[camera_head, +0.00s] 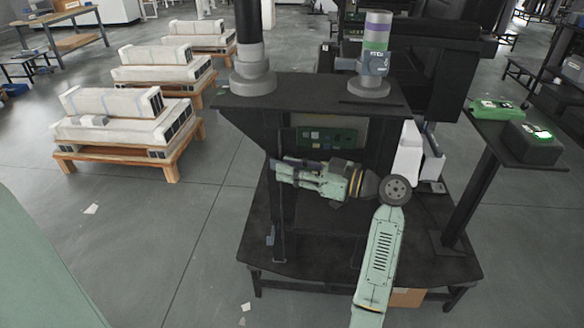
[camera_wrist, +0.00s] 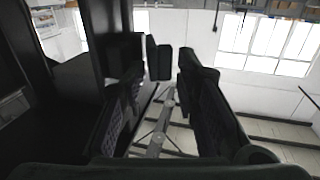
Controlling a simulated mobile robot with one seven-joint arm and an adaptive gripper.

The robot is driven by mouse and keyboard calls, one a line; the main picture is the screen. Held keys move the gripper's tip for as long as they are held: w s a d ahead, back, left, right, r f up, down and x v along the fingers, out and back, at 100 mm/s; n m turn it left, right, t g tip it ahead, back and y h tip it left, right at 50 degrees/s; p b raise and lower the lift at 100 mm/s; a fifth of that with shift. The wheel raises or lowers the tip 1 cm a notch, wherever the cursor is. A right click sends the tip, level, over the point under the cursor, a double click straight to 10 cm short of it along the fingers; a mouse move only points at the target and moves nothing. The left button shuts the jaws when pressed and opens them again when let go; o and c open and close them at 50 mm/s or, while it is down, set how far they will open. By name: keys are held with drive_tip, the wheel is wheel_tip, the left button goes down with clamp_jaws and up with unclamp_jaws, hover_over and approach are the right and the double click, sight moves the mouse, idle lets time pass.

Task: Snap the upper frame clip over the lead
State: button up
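My gripper (camera_head: 276,168) is at the black lift-column stand (camera_head: 262,105), pointing left, beside its upright post and below the top plate. In the wrist view my gripper (camera_wrist: 170,62) shows two dark fingers with a gap between their tips. I see nothing held in that gap. A dark upright part (camera_wrist: 112,30) of the structure stands close to the left finger. I cannot make out the upper frame clip or the lead in either view; they may be hidden or too small and dark.
A green circuit panel (camera_head: 330,138) sits behind my gripper under the top plate. Two grey column bases (camera_head: 253,82) (camera_head: 369,86) stand on the plate. Pallets of white units (camera_head: 125,125) stand left, with clear floor between.

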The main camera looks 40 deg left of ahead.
drive_tip(key=shift+w+d, duration=0.2)
drive_tip(key=v, duration=0.7)
drive_tip(key=shift+d, duration=0.35)
drive_tip(key=shift+c, duration=0.3)
